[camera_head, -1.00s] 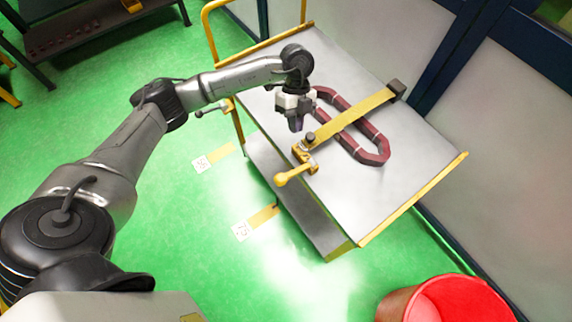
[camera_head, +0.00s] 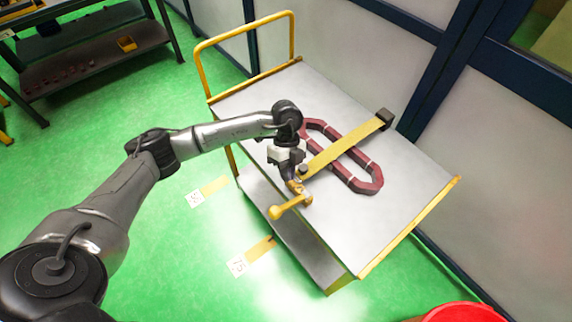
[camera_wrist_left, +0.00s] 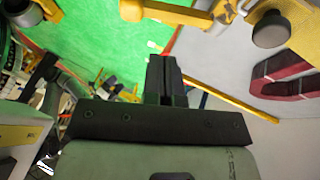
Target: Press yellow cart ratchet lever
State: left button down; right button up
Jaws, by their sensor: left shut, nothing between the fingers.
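The yellow ratchet lever (camera_head: 289,208) sticks out over the near edge of the cart top, its round knob at the lower left. A yellow strap (camera_head: 345,147) runs from the ratchet across a dark red coil (camera_head: 366,178) to a black end piece. My left gripper (camera_head: 288,176) points down just above the ratchet's upper end. In the left wrist view its fingers (camera_wrist_left: 164,78) are shut together and empty. Yellow ratchet parts (camera_wrist_left: 185,14) show at the top there, apart from the fingers. Contact with the lever cannot be told. My right gripper is not in view.
The grey cart top (camera_head: 400,215) has a yellow push handle (camera_head: 245,40) at its far left end. A red bin (camera_head: 465,313) stands at the lower right. A dark shelf (camera_head: 90,55) stands at the upper left. Green floor is open left of the cart.

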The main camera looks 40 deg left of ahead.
aim_at(280, 209)
pick_arm(q)
jog(key=s+f, duration=0.1)
jog(key=f, duration=0.1)
jog(key=s+d+f, duration=0.1)
jog(key=f, duration=0.1)
jog(key=s+f, duration=0.2)
jog(key=shift+d, duration=0.35)
jog(key=shift+s+d+f, duration=0.1)
jog(key=shift+s+f, duration=0.25)
jog(key=shift+s, duration=0.15)
